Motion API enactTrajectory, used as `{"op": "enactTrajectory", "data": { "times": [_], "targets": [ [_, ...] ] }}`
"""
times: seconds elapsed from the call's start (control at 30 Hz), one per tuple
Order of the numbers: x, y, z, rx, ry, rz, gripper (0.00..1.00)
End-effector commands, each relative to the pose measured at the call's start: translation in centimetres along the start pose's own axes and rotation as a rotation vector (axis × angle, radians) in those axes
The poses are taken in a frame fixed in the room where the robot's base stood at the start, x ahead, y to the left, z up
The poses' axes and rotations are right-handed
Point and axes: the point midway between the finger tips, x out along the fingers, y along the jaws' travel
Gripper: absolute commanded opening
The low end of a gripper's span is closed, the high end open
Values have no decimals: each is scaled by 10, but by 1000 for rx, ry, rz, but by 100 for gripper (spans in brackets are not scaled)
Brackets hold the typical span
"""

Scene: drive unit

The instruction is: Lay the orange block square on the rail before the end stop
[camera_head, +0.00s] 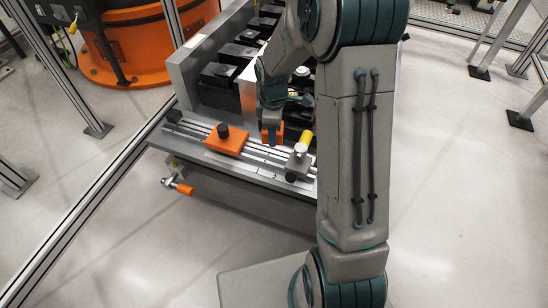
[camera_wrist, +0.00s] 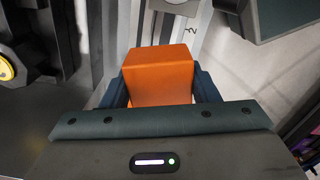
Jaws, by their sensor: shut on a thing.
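My gripper (camera_head: 271,139) is shut on the orange block (camera_head: 273,129), over the back part of the grey grooved rail bed (camera_head: 206,129). In the wrist view the block (camera_wrist: 158,72) sits between the two dark fingers of my gripper (camera_wrist: 160,90), roughly square to them. Whether its underside touches the rail is hidden. An orange plate with a black knob (camera_head: 229,145) lies on the rail to the left of the block. A small black block (camera_head: 173,115) sits at the rail's left end; I cannot tell which piece is the end stop.
A grey clamp (camera_head: 297,163) with a yellow part (camera_head: 306,138) stands close to the right of the block. Black blocks on the metal fixture (camera_head: 220,75) rise behind. My arm hides the rail's right end. An orange-handled crank (camera_head: 180,186) juts from the front.

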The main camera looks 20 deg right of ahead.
Motion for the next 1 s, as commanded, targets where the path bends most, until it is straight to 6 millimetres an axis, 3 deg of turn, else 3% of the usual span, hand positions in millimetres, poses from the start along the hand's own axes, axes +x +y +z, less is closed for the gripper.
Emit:
{"op": "enactTrajectory", "data": {
  "times": [0.4,0.6,0.83,1.0],
  "targets": [
    [-2,-5,1,-811,4,2,17],
    [-3,-6,1,-1123,7,8,17],
    [-1,-8,1,-1290,8,10,17],
    [20,-8,0,-1309,9,9,17]
  ]
}}
